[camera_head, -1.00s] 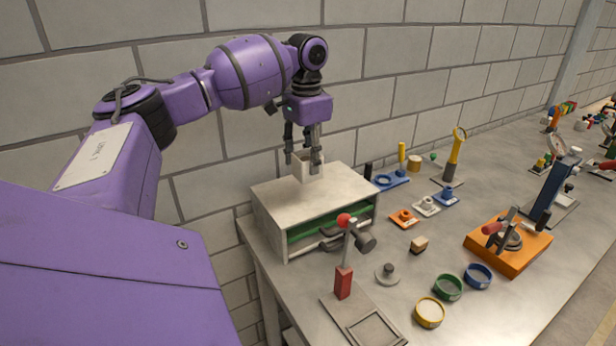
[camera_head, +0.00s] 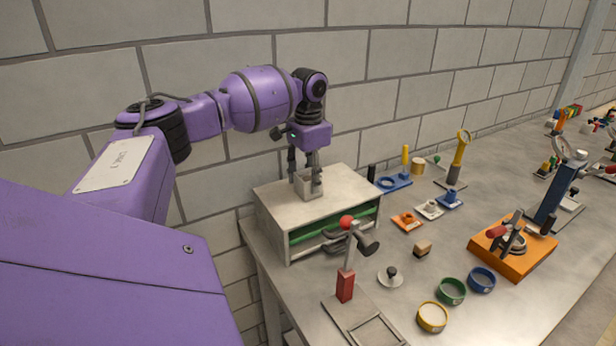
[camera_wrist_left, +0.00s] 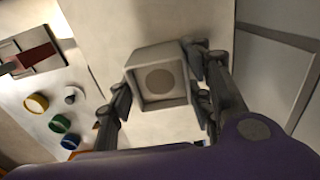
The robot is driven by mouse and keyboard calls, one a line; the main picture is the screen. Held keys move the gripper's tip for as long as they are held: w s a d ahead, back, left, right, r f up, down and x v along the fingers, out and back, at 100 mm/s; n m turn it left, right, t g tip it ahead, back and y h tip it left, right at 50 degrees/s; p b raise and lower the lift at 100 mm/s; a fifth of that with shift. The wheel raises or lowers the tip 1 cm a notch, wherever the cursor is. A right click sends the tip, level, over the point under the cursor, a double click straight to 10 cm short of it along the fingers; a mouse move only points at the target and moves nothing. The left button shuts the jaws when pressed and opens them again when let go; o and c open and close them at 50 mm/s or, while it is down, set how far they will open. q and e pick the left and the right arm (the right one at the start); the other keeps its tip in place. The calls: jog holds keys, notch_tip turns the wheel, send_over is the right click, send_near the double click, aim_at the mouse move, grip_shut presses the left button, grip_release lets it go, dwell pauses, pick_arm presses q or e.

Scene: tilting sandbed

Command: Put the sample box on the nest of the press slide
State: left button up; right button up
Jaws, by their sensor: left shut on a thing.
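The sample box (camera_head: 309,188) is a small pale grey open-topped box. My left gripper (camera_head: 304,181) is shut on it, with fingers on opposite sides, over the top of a pale cabinet (camera_head: 275,203). The box's base is at or just above that top; I cannot tell if it touches. In the left wrist view the box (camera_wrist_left: 135,82) shows its open inside with a round darker patch on the floor. A stand with a red block (camera_head: 345,285), a red ball lever and a square frame (camera_head: 377,331) is at the front; I cannot tell whether it is the press slide. My right gripper is out of view.
The cabinet's front has a green bar (camera_head: 330,226). Right of it on the bench are a knobbed disc (camera_head: 391,275), a tan block (camera_head: 422,249), yellow, green and blue rings (camera_head: 452,291), and an orange clamp fixture (camera_head: 512,255). A block wall stands behind.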

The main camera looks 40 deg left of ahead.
pick_arm(q)
jog(key=o, duration=1.4)
jog(key=shift+c, duration=0.2)
